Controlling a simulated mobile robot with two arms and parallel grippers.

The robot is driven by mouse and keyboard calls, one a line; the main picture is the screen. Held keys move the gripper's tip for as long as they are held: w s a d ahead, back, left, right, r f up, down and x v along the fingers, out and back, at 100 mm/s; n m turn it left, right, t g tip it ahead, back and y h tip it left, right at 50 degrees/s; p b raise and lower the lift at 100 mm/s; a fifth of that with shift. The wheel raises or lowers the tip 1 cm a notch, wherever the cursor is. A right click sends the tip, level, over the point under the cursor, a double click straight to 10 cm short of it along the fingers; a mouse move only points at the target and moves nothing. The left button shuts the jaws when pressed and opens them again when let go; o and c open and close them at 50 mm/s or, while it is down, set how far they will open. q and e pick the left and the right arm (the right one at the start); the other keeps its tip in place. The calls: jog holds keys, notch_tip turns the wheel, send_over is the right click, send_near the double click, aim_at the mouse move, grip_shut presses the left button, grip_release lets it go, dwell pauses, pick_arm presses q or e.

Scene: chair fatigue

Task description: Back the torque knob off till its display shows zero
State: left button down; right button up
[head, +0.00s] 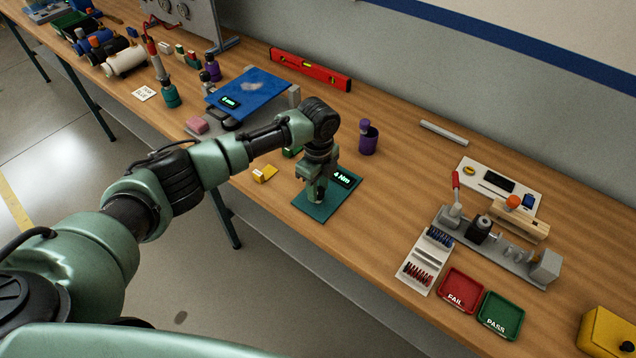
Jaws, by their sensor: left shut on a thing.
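A flat teal torque unit (312,206) lies on the workbench near its front edge. Its small black display (345,177) shows green text that reads like "4 Nm". My left gripper (318,190) points down over the unit, left of the display, and is shut on the torque knob. The knob is mostly hidden between the fingers. My right gripper is not in view.
A blue panel (248,92) with another display is farther left. A red FAIL tray (461,290) and green PASS tray (501,315) lie at the right.

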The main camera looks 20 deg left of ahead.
pick_arm(q)
jog(key=n+p, duration=0.2)
jog(key=n, duration=0.2)
jog(key=shift+r+n, duration=0.1)
jog(key=shift+n, duration=0.2)
jog(key=n+p, duration=0.1)
jog(key=n, duration=0.2)
jog(key=shift+n+p, duration=0.4)
jog(key=n, duration=1)
jog(key=shift+n, duration=0.4)
jog(key=c, duration=1)
grip_release()
